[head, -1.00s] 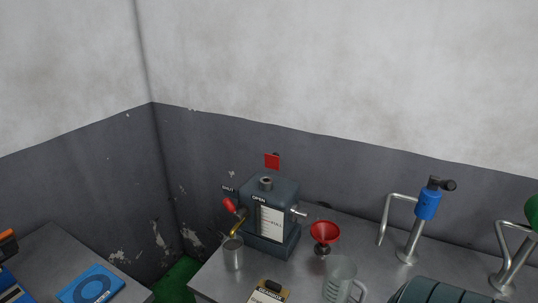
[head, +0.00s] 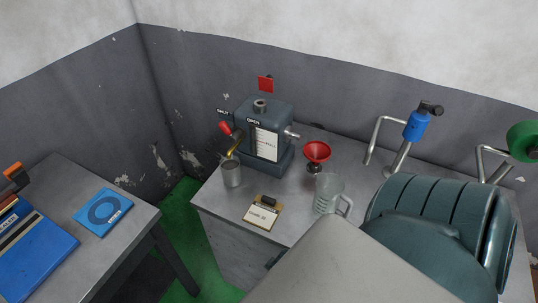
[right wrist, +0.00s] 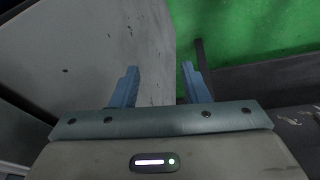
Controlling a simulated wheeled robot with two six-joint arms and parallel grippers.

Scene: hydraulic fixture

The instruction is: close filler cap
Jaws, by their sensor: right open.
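The dark grey-blue tank (head: 272,127) stands at the back of the metal bench. On its top is a short round filler neck (head: 260,106), whose opening faces up and looks uncovered. My right gripper (right wrist: 160,87) is open and empty in the right wrist view, beside a grey side panel and above the green floor. The tank is not in that view. My left gripper is not in view.
On the bench are a metal cup (head: 232,174) under the red-handled tap (head: 226,128), a red funnel (head: 317,152), a clear jug (head: 328,192), a clipboard (head: 262,213), a blue-headed fitting (head: 416,126) and a large ribbed teal housing (head: 440,225). A second table (head: 130,226) stands left.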

